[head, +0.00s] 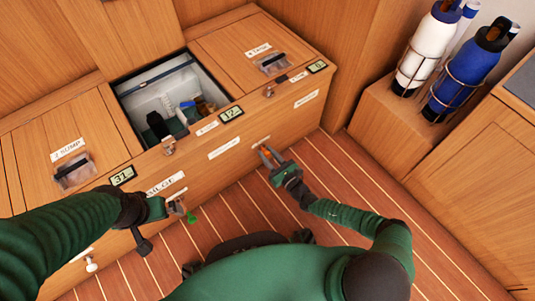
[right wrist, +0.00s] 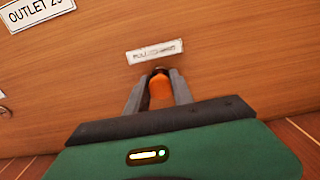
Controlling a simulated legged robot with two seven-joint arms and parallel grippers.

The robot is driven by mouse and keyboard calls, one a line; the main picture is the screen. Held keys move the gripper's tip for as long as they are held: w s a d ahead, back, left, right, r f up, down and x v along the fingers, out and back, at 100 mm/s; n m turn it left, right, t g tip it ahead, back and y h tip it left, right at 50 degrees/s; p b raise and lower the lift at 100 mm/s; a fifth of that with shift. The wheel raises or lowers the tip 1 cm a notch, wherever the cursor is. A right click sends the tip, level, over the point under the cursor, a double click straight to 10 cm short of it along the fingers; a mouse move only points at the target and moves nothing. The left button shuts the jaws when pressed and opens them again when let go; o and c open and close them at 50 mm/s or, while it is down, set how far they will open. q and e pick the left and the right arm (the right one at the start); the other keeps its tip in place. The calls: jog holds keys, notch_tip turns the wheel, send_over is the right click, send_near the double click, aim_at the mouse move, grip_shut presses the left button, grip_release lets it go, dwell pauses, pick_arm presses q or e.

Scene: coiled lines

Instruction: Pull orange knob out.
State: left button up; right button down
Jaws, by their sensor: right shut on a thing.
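The orange knob (right wrist: 160,92) is on the wooden front panel, below a small white label (right wrist: 155,51) that seems to begin with "PULL". It sits between the two grey fingers of my right gripper (right wrist: 159,95), which is shut on it. In the head view my right gripper (head: 268,158) reaches up to the front of the wooden locker, and its fingers mostly hide the knob. My left gripper (head: 180,207) is at the locker front farther left, beside a small green piece (head: 192,218). Its finger gap is too small to read.
The locker top has an open, white-lined bin (head: 165,90) holding several items, between closed lids. A black handle (head: 142,244) and a white knob (head: 91,265) are at lower left. White and blue bottles (head: 462,72) stand in wire holders at right. The plank floor (head: 350,175) at right is clear.

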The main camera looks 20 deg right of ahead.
dwell(0.9)
jog(key=p+v, duration=0.4)
jog(key=v, duration=0.1)
jog(key=shift+s, duration=0.2)
jog(key=c, duration=1.1)
grip_release()
jog(key=shift+d, duration=0.1)
